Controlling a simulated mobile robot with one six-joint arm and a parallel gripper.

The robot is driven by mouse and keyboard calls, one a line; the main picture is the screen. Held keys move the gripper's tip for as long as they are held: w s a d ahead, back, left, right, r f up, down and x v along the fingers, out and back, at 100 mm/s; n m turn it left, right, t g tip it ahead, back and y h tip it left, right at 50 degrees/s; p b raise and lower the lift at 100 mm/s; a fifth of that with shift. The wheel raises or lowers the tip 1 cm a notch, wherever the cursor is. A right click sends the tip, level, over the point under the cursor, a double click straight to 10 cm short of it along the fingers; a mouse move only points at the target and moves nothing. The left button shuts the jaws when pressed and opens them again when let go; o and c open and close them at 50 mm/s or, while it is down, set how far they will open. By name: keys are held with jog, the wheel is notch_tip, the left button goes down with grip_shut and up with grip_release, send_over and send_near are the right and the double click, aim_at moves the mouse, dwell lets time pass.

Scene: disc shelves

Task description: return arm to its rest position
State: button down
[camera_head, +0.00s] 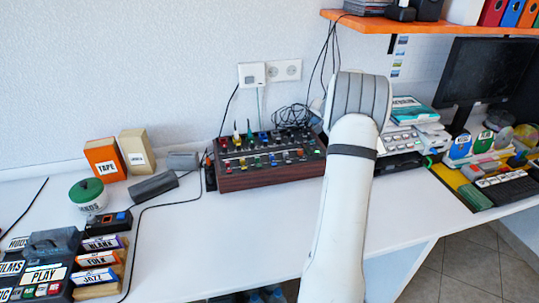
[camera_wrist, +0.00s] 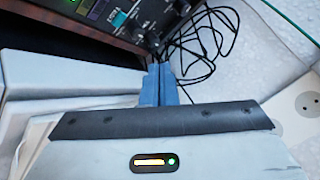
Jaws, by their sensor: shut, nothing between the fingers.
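My gripper (camera_wrist: 158,85) shows in the wrist view, its two grey-blue fingers shut against each other with nothing between them. Black cables and the corner of the wood-sided mixer show just beyond the fingertips. In the head view my white arm rises from the bottom over the right part of the white desk (camera_head: 220,245). The arm bends at a large grey-white joint in front of the wall, and my gripper is hidden behind it there.
The mixer (camera_head: 270,178) with coloured knobs stands left of my arm, its cables (camera_head: 290,116) behind it. An orange shelf (camera_head: 430,27) hangs above right. A dark monitor (camera_head: 485,75) stands at the right. Labelled disc boxes (camera_head: 98,275) are front left. The middle front desk is clear.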

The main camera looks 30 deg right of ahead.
dwell(0.3)
jog(key=s+a+r+n+g+y+p, duration=0.15)
jog(key=s+a+r, duration=0.25)
jog(key=a, duration=0.6)
jog(key=s+a+r+n+g+p, duration=0.1)
jog(key=s+a+r+n, duration=0.2)
jog(key=a, duration=0.7)
jog(key=s+a+r+n+g+y+p, duration=0.1)
jog(key=s+a+r, duration=0.35)
jog(key=a, duration=0.55)
jog(key=s+a+n+g+p, duration=0.1)
jog(key=s+a, duration=0.3)
jog(key=s, duration=0.4)
jog(key=s+a+n+g+h+p, duration=0.1)
jog(key=s+a, duration=0.3)
jog(key=s, duration=0.5)
jog(key=s+a+n+g+p, duration=0.1)
jog(key=s+a+n, duration=0.2)
jog(key=s, duration=0.5)
jog(key=shift+s+a, duration=0.25)
jog(key=shift+a, duration=0.55)
jog(key=shift+f, duration=0.1)
